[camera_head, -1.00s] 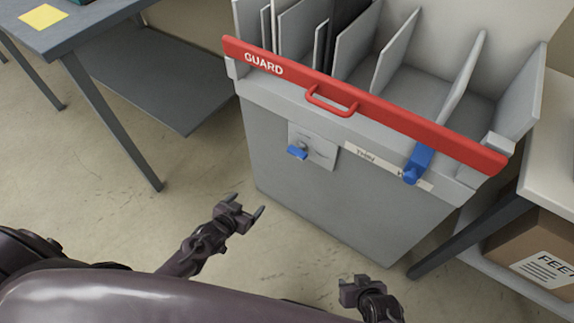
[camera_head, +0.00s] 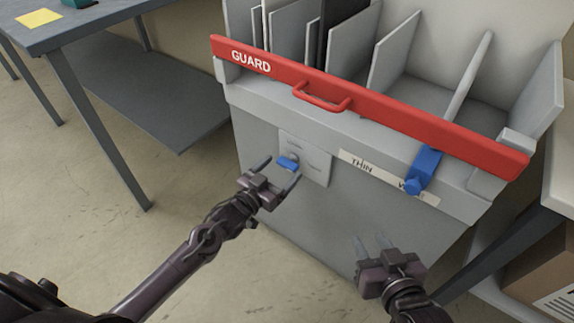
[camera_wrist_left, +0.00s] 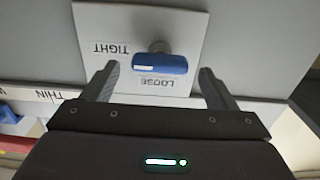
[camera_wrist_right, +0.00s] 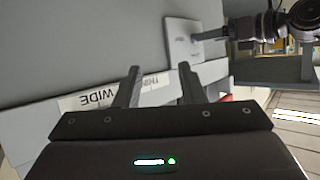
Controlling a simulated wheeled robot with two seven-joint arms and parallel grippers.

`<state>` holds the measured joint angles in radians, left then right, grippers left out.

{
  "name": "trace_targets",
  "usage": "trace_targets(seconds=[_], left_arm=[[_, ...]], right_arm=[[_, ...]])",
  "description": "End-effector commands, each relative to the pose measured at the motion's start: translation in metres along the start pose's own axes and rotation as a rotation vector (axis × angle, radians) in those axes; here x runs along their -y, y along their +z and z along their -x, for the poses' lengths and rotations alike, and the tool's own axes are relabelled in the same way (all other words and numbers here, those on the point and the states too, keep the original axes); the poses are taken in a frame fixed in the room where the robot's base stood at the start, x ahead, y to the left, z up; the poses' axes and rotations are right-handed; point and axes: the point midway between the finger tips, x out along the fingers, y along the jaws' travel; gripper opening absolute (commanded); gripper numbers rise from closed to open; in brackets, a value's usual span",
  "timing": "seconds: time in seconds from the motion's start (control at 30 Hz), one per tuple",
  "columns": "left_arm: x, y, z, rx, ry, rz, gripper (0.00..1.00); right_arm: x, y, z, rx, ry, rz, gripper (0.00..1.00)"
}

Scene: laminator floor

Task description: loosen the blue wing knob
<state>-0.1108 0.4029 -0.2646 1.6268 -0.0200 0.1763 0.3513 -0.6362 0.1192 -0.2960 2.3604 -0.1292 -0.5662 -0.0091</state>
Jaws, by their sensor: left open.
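The blue wing knob (camera_head: 287,163) sits on a light plate (camera_head: 318,166) on the front of the grey machine. In the left wrist view the knob (camera_wrist_left: 160,63) lies across between my finger lines, with the labels TIGHT and LOOSE on the plate around it. My left gripper (camera_head: 278,171) is open, its two fingers on either side of the knob; I see no contact. My right gripper (camera_head: 372,244) is open and empty, low in front of the machine, to the right of the knob.
A red GUARD bar (camera_head: 400,115) with a handle crosses the machine's top front. A blue slider (camera_head: 424,171) stands at the THIN/WIDE strip (camera_head: 365,168). A grey table (camera_head: 100,30) is at left, a cardboard box (camera_head: 545,270) at lower right.

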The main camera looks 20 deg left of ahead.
Motion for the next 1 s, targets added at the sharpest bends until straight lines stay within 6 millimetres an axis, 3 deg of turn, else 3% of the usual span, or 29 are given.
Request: trace_targets(seconds=[0.1, 0.33, 0.5, 0.77, 1.0], left_arm=[[0.000, 0.001, -0.013, -0.001, 0.000, 0.000, 0.80], [0.000, 0.000, -0.030, -0.001, 0.000, -0.001, 0.80], [0.000, 0.000, -0.035, 0.000, 0.000, 0.000, 0.80], [0.000, 0.000, -0.035, 0.001, 0.000, 0.000, 0.80], [0.000, 0.000, -0.035, 0.001, 0.000, 0.000, 0.53]], right_arm=[[-0.002, -0.025, -0.001, -0.115, 0.004, 0.005, 0.36], [-0.004, -0.062, 0.003, -0.277, 0.008, 0.013, 0.36], [-0.004, -0.073, 0.006, -0.328, 0.009, 0.015, 0.36], [-0.004, -0.075, 0.007, -0.337, 0.009, 0.016, 0.36], [-0.004, -0.075, 0.007, -0.336, 0.009, 0.016, 0.36]])
